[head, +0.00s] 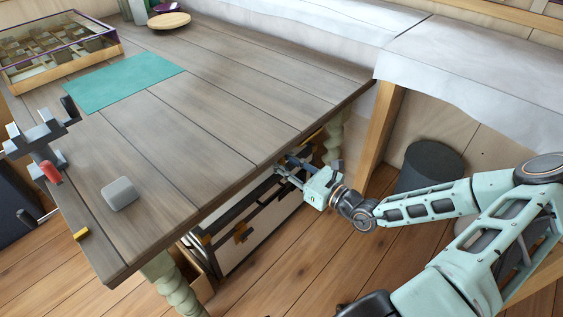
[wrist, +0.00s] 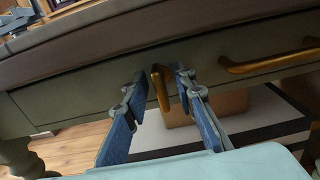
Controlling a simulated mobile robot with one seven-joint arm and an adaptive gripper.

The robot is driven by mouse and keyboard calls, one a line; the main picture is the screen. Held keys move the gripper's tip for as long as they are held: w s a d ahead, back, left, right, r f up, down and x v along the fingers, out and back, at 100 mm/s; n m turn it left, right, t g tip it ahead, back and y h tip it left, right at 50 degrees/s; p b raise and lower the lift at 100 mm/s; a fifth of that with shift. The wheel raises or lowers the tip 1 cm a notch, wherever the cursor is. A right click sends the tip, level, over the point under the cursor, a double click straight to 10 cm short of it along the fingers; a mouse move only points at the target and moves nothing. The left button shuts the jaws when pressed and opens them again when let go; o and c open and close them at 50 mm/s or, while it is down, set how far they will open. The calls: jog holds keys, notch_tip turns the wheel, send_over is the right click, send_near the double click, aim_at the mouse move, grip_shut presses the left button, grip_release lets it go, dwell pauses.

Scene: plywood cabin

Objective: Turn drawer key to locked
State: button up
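The drawer front (wrist: 100,85) under the table edge fills the upper part of the wrist view. A brass upright piece (wrist: 160,88), which looks like the drawer key, stands out from it. My gripper (wrist: 162,82) is open with its blue-padded fingers on either side of the key. The right finger is close to the key, and a wider gap shows on the left; I cannot tell whether either touches. In the head view my gripper (head: 285,170) is at the table's right side, under the edge, and the key is hidden there.
A brass drawer pull (wrist: 270,62) is right of the key. The wooden table (head: 200,110) carries a grey block (head: 119,194), a teal mat (head: 125,82) and a vise (head: 38,135). A cabinet (head: 255,235) stands beneath. A dark bin (head: 430,167) stands behind my arm.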

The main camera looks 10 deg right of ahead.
jog(key=shift+c, duration=0.6)
grip_shut()
jog(key=shift+r+m+p, duration=0.15)
jog(key=shift+m+p, duration=0.15)
jog(key=shift+p, duration=0.3)
jog(key=m+p, duration=0.1)
jog(key=p, duration=0.2)
jog(key=shift+r+m, duration=0.15)
jog(key=shift+m, duration=0.15)
jog(key=m+p, duration=0.4)
jog(key=shift+w+d+m+p, duration=0.1)
jog(key=shift+m+p, duration=0.2)
jog(key=m+p, duration=0.2)
jog(key=m, duration=0.1)
jog(key=m+p, duration=0.1)
jog(key=m, duration=0.1)
jog(key=shift+f, duration=0.35)
jog(key=m, duration=0.4)
jog(key=m+p, duration=0.1)
jog(key=m, duration=0.1)
jog(key=shift+d+f, duration=0.1)
jog(key=shift+f, duration=0.15)
